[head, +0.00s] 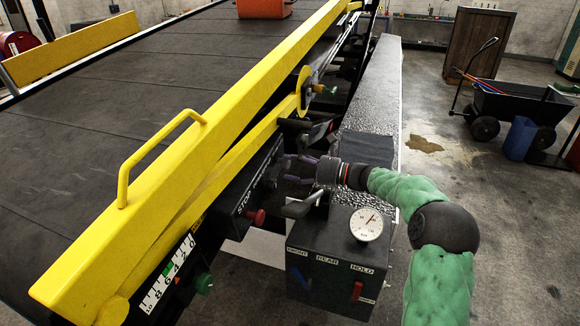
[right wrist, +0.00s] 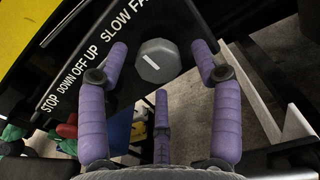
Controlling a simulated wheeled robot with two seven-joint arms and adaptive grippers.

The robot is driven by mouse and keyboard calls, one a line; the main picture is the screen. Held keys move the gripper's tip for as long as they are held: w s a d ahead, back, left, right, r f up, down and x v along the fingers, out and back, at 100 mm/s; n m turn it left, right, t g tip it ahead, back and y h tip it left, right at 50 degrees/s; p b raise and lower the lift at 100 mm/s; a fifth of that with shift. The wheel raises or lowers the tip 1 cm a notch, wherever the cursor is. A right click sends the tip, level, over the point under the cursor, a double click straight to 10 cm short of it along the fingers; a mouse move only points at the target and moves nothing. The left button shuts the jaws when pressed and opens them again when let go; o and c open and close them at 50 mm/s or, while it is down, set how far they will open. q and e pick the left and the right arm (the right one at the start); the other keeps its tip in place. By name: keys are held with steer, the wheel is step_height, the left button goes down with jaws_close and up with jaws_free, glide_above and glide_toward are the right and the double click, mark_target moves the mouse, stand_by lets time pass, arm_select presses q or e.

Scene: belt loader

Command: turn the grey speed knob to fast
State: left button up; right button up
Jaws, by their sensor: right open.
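The grey speed knob (right wrist: 165,66) shows in the right wrist view as a faceted knob with a short white mark on its face. It sits on a black panel (right wrist: 110,25) printed STOP, DOWN, OFF, UP, SLOW and a cut-off word starting FA. My right gripper (head: 286,172) is open, with purple fingers in front of the panel below the yellow rail. In the right wrist view, two fingers flank the knob left and right and one lies below it, with visible gaps. In the head view I cannot make out the knob behind the fingers. My left gripper is not in view.
A red knob (head: 256,217) sticks out of the same panel. A black control box (head: 330,255) with a round gauge (head: 366,224) and blue and red levers stands below my right arm. The yellow rail (head: 190,150) runs above the panel. A black cart (head: 520,103) stands far right.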

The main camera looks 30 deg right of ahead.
steer(key=shift+w+a, duration=0.4)
steer(key=shift+w, duration=0.05)
steer(key=c, duration=1.1)
